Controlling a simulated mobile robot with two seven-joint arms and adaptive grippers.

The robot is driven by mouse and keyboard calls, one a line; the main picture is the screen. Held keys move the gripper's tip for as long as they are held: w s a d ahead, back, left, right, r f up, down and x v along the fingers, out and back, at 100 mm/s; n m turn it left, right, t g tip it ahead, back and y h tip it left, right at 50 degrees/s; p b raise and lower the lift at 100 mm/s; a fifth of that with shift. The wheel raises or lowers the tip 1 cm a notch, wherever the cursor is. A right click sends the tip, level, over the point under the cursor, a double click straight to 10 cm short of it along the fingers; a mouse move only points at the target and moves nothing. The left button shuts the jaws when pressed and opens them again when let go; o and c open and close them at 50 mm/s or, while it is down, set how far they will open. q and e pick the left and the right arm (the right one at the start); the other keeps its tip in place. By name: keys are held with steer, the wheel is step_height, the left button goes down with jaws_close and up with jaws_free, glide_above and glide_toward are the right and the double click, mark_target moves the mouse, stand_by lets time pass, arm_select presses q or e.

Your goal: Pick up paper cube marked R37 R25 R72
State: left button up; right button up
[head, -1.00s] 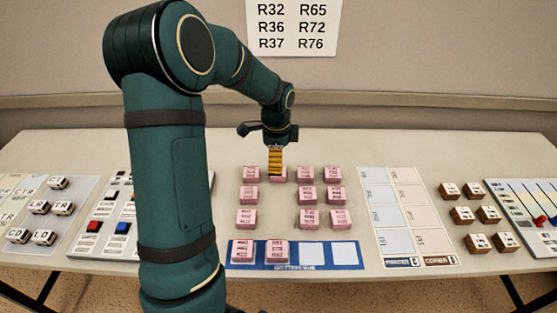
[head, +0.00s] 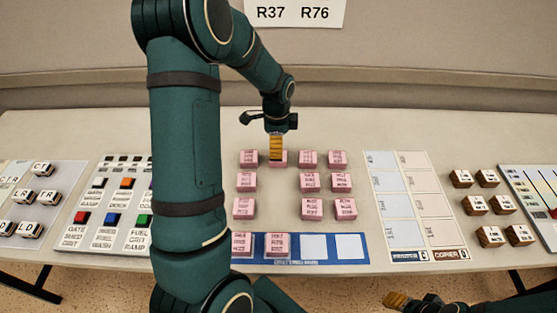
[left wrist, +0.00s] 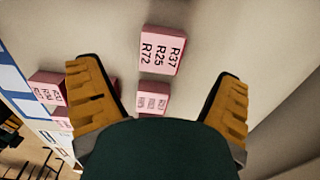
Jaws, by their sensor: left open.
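The pink paper cube marked R37 R25 R72 (left wrist: 161,50) lies in the left wrist view ahead of my open left fingers (left wrist: 158,78), its label legible. In the head view my left gripper (head: 277,148) is over a cube (head: 278,163) in the back row, second from the left, apparently the same one. The near finger hides part of it there. Whether the fingers touch it cannot be told. A neighbouring pink cube (left wrist: 152,98) lies nearer the palm in the wrist view. My right gripper (head: 396,301) shows at the lower edge, its opening unclear.
Several pink cubes stand in rows, including one in the back row's left corner (head: 249,158). A blue mat (head: 333,262) in front holds two cubes and has two empty white squares. Cards (head: 411,212) and brown cubes lie right; a button panel (head: 75,237) stands left.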

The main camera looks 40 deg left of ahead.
arm_select(q)
steer(key=shift+w+d+f+b, duration=0.15)
steer(key=shift+f+b, duration=0.3)
steer(key=shift+f, duration=1.1)
steer(key=shift+w+a+f+b, duration=0.1)
steer(key=shift+f+b, duration=0.3)
steer(key=shift+f, duration=1.1)
steer(key=shift+r, duration=0.1)
steer(key=c, duration=1.3)
